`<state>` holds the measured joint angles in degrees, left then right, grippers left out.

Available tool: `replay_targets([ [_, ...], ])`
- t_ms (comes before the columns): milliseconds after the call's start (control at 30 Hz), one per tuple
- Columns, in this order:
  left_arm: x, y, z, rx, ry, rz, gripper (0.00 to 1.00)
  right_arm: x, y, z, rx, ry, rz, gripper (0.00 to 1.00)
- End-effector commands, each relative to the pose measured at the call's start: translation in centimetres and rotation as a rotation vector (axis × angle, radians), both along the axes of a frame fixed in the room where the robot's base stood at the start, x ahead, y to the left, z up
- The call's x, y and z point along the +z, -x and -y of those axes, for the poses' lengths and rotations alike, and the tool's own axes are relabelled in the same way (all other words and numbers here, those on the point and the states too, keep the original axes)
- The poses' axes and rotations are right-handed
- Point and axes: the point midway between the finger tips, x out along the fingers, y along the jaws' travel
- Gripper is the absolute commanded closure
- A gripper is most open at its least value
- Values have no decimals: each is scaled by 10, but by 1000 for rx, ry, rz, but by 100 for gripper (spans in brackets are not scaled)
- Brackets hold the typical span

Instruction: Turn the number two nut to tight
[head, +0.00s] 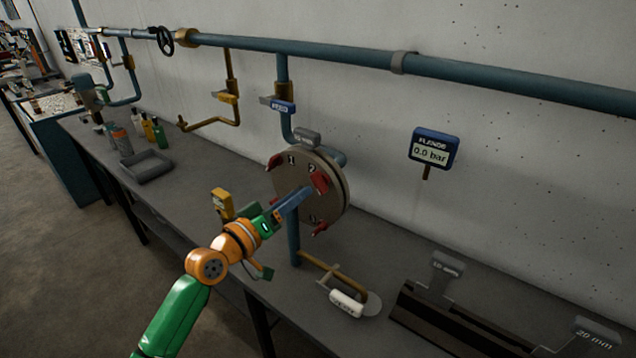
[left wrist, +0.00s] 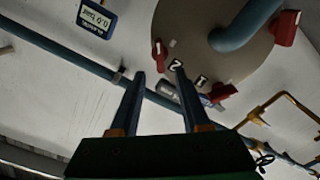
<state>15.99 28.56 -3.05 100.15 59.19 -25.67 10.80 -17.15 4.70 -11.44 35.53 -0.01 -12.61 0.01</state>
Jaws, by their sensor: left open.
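The round grey-brown flange (head: 291,192) stands upright on a blue pipe and carries red nuts and painted numbers. The number two nut (head: 321,181) is red, at the flange's upper right, beside the 2. In the left wrist view it is the small red piece (left wrist: 157,48) by the 2. My left gripper (head: 307,191) is open, its fingertips close to this nut. In the wrist view the fingertips (left wrist: 161,73) lie either side of the line to the nut; contact cannot be told. The number one nut (head: 275,161) is red, at upper left. My right gripper is out of view.
A blue display (head: 434,148) on the wall reads 0.0 bar. A grey tray (head: 146,167) and bottles stand at the left. Blue pipes run along the wall.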

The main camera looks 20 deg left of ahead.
Motion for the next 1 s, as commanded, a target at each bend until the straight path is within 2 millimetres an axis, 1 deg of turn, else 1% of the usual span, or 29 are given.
replay_targets([
  [100,1,-22,8,1,4,-1,54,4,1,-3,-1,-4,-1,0],
  [200,0,-39,15,-1,0,-2,54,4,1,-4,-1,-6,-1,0],
  [300,-2,-51,19,0,0,-2,54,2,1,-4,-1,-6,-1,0],
  [433,-2,-58,22,1,-1,-4,54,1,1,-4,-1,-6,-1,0],
  [667,-2,-58,22,0,-4,-4,54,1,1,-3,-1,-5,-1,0],
  [700,-2,-58,22,0,-4,-4,65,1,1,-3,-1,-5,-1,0],
  [767,-2,-58,22,0,-4,-4,81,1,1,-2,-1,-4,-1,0],
  [800,-2,-58,22,0,-4,-4,92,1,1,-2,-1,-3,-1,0],
  [833,-2,-58,22,-1,-4,-5,100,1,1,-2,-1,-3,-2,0],
  [1000,-2,-58,22,-1,-4,-5,100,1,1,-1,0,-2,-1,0],
])
